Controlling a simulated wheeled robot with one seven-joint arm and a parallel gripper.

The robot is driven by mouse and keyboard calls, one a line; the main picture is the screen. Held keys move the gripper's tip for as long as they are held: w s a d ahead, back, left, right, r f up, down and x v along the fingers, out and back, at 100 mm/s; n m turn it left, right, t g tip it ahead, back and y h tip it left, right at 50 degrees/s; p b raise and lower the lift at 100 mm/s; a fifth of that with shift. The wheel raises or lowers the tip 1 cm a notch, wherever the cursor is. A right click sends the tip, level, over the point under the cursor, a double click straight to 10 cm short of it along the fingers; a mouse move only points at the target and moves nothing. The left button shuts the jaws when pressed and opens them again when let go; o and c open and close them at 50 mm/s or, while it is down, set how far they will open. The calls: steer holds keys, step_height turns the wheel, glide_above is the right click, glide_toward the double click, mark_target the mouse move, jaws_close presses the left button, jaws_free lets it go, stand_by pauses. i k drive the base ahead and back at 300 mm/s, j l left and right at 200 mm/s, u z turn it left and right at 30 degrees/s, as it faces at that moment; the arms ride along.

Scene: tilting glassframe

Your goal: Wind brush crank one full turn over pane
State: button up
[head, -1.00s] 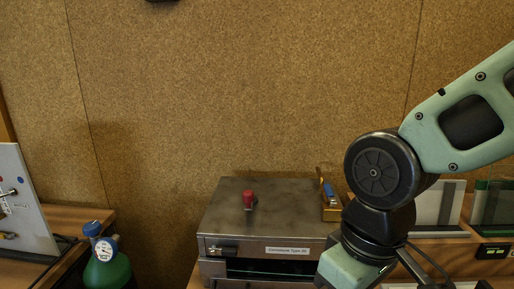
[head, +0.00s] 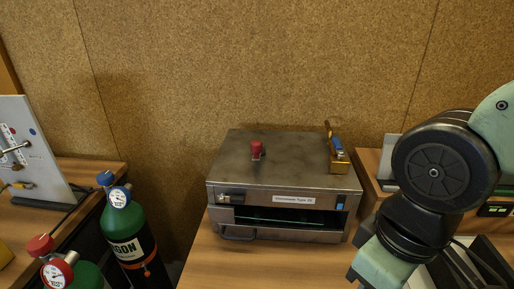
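A grey metal box (head: 228,160) with a label on its front stands on a wooden table. A red knob (head: 257,149) stands upright on its top, left of the middle; I cannot tell whether it belongs to the brush crank. The front has a dark slot with a thin greenish edge (head: 290,219) in it, which looks like a glass pane. No brush can be made out. My arm reaches in at the right, apart from the red knob in the picture. My gripper is not in view; the arm runs out of the bottom edge.
A brass fitting with a blue handle (head: 337,147) sits at the box's right edge. Gas bottles (head: 125,235) with gauges stand at lower left, beside a side table with a white panel (head: 32,150). Bare wooden table (head: 230,262) lies before the box. A cork wall (head: 250,60) closes the back.

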mark_target(256, 147)
steer(key=k+j+u, duration=0.1)
steer(key=j+u, duration=0.35)
steer(key=i+u, duration=0.2)
steer(key=u, duration=0.15)
steer(key=i+u, duration=0.15)
steer(key=u, duration=0.15)
